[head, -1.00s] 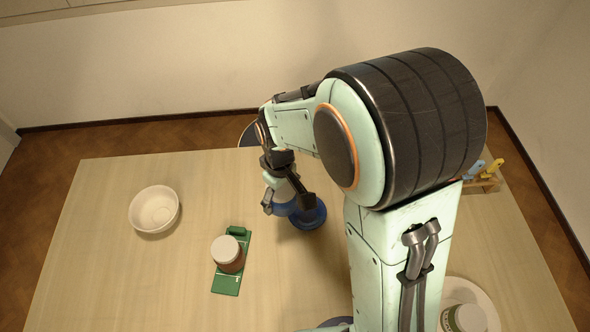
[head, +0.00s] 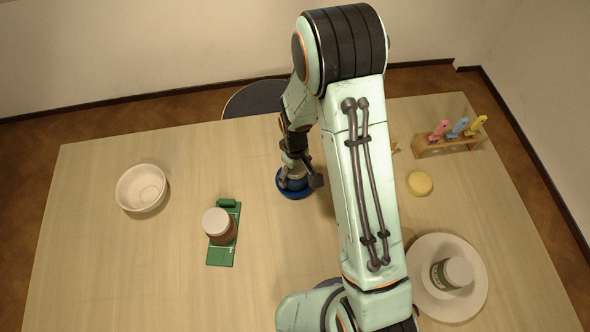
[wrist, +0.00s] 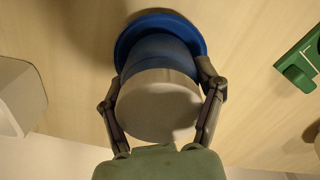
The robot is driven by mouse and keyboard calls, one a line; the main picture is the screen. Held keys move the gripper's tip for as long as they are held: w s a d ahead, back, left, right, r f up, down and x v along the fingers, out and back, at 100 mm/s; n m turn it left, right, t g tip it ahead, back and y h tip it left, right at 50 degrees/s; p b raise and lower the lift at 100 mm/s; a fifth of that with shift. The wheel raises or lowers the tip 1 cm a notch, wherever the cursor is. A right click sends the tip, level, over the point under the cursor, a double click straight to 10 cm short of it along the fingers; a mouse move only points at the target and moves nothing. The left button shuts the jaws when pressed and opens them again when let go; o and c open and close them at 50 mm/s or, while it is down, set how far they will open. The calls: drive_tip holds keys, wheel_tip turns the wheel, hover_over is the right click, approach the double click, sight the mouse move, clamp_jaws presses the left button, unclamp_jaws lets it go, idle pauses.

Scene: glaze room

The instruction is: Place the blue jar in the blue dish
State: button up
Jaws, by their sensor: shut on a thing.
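The blue jar (wrist: 157,52) has a pale grey-white lid and is between the two fingers of my gripper (wrist: 160,98) in the wrist view. My gripper is shut on it. The blue dish (wrist: 128,38) lies directly beyond the jar's far end, and its rim shows around the jar. In the head view the dish (head: 293,194) is under my gripper (head: 300,176), near the middle of the table. The jar looks upright within the dish's outline. Whether its base touches the dish is hidden.
A white bowl (head: 141,188) stands at the left. A brown jar (head: 218,226) with a white lid stands on a green board (head: 222,252). At the right are a yellow round thing (head: 420,183), a wooden rack (head: 447,147) with coloured tools, and a white plate (head: 470,300) bearing a green-labelled jar (head: 452,273).

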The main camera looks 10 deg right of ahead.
drive_tip(key=shift+f, duration=0.1)
drive_tip(key=shift+f, duration=0.4)
drive_tip(key=o, duration=1.2)
wheel_tip(320, 180, up, 12)
drive_tip(key=shift+r, duration=0.25)
drive_tip(key=s+r+m, duration=0.2)
drive_tip(key=s+r, duration=0.1)
drive_tip(key=s, duration=0.3)
drive_tip(key=s+d+r+m, duration=0.1)
drive_tip(key=s+r, duration=0.3)
drive_tip(key=s, duration=0.3)
drive_tip(key=s+d+r+m, duration=0.1)
drive_tip(key=s+r+m, duration=0.1)
drive_tip(key=s, duration=0.5)
drive_tip(key=shift+d+r+m+y, duration=0.2)
drive_tip(key=shift+r+m+y, duration=0.15)
drive_tip(key=shift+r, duration=0.35)
